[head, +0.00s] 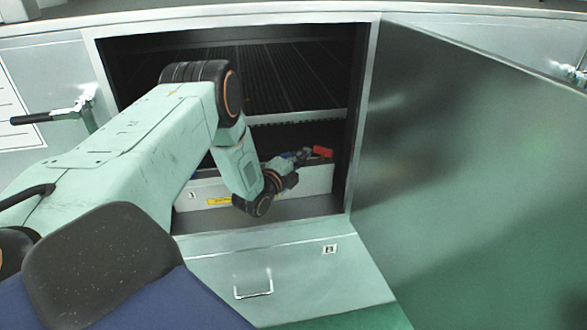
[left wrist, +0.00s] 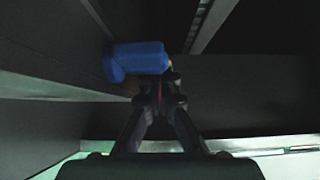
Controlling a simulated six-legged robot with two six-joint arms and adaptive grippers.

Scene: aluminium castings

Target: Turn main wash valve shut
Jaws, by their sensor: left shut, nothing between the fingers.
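A blue, rounded handle-like part (left wrist: 140,58) shows in the left wrist view, lying crosswise just beyond my left fingertips. A small blue part (head: 301,154) and a red part (head: 322,151) show inside the open cabinet in the head view, by my left gripper. I cannot tell which of them belongs to the main wash valve. My left gripper (head: 289,166) reaches into the cabinet. In the left wrist view its fingers (left wrist: 160,85) meet at the tips, shut and empty, close to the blue part; contact is unclear. My right gripper is out of view.
The cabinet opening is framed by metal edges, with a large open door (head: 470,170) on the right. A pale box (head: 318,180) with a yellow label stands inside on the cabinet floor. A black-gripped lever latch (head: 55,114) sits at the left.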

